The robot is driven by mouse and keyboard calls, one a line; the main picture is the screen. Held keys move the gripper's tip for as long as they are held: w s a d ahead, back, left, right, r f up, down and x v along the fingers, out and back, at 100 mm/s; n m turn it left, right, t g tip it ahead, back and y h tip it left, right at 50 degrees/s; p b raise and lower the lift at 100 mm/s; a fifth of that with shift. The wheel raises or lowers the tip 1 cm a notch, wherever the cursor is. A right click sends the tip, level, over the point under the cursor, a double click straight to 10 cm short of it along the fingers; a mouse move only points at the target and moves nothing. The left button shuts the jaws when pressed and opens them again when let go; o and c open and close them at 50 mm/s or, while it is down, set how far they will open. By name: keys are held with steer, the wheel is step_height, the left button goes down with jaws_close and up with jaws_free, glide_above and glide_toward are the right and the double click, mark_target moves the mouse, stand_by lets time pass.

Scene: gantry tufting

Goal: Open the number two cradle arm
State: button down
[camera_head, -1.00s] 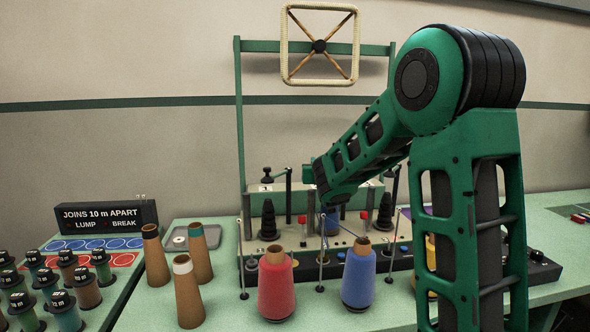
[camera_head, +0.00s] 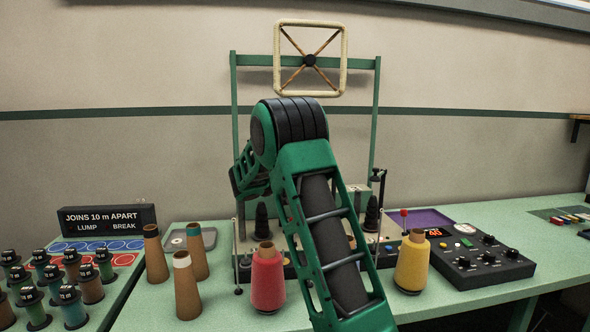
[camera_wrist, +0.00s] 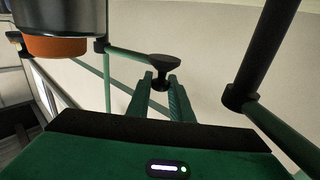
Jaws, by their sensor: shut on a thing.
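In the wrist view, the two green fingers of my gripper (camera_wrist: 161,98) are shut on a black flared knob (camera_wrist: 165,62). A green bar (camera_wrist: 128,55) runs from a thin upright to this knob; I cannot read a number on it. In the head view, the gripper is hidden behind my own arm. The winding stand (camera_head: 234,130) is behind the arm, with a black post and arm (camera_head: 377,182) at its right. A small pale label plate (camera_head: 358,188) beside this post is too small to read.
A red cone (camera_head: 267,280) and a yellow cone (camera_head: 411,262) stand in front of the stand. Bare brown cones (camera_head: 186,288) are at left. A black control box (camera_head: 480,262) is at right. In the wrist view, a dark cylinder with an orange base (camera_wrist: 58,46) hangs close at upper left.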

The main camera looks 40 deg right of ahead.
steer(key=shift+w+d+g, duration=0.1)
steer(key=shift+w+g, duration=0.15)
steer(key=shift+g, duration=0.05)
steer(key=c, duration=1.6)
jaws_free()
steer(key=shift+f, duration=0.1)
steer(key=shift+r, duration=0.2)
steer(key=shift+r, duration=0.3)
step_height(320, 180, up, 3)
steer(key=shift+f, duration=0.1)
steer(key=a+r, duration=0.2)
steer(key=a, duration=0.2)
steer(key=a+r, duration=0.2)
steer(key=a, duration=0.1)
steer(key=a+r, duration=0.3)
steer(key=a, duration=0.1)
steer(key=shift+s+a+r, duration=0.1)
steer(key=shift+a, duration=0.25)
